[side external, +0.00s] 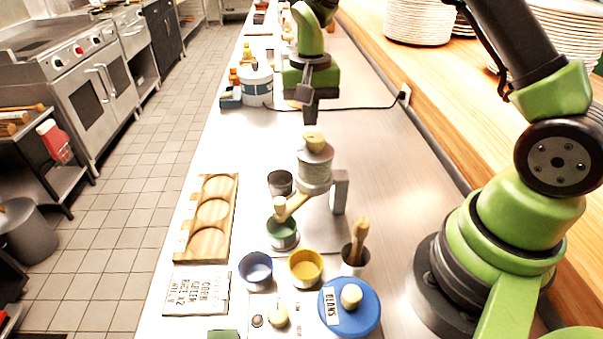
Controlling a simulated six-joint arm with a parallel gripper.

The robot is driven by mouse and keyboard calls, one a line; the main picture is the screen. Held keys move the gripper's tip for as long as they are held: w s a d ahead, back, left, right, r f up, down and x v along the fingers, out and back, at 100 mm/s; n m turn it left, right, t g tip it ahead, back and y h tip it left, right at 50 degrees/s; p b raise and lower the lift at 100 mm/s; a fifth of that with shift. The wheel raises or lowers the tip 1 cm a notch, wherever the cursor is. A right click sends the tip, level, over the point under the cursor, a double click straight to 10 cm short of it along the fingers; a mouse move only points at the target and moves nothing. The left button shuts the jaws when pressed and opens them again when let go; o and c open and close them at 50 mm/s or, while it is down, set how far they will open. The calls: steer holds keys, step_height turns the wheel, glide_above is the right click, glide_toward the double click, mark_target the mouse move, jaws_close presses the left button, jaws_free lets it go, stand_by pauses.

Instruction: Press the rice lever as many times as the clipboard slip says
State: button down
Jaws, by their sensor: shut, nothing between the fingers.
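The rice dispenser (315,168) is a pale cylinder with a wooden knob on top, held by a grey stand. A light wooden lever (291,206) sticks out at its lower front, above a green bowl (283,233). My gripper (310,118) is shut and empty, pointing down. In the picture it sits just above the dispenser's knob; its exact distance from the dispenser and lever is hard to tell. The clipboard slip (197,291) lies flat at the lower left. Its small print appears to include "GREEN" and "RICE X2".
A wooden tray with round recesses (208,217) lies left of the dispenser. A dark cup (280,182), blue bowl (255,270), yellow bowl (305,266), utensil cup (354,260) and blue-lidded beans container (350,308) stand nearby. A black cable (350,108) crosses the counter behind.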

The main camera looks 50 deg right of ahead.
steer(key=shift+f, duration=0.1)
steer(key=shift+f, duration=2.2)
steer(key=shift+r, duration=2.35)
steer(key=shift+f, duration=0.2)
steer(key=shift+f, duration=2.2)
steer(key=shift+r, duration=2.4)
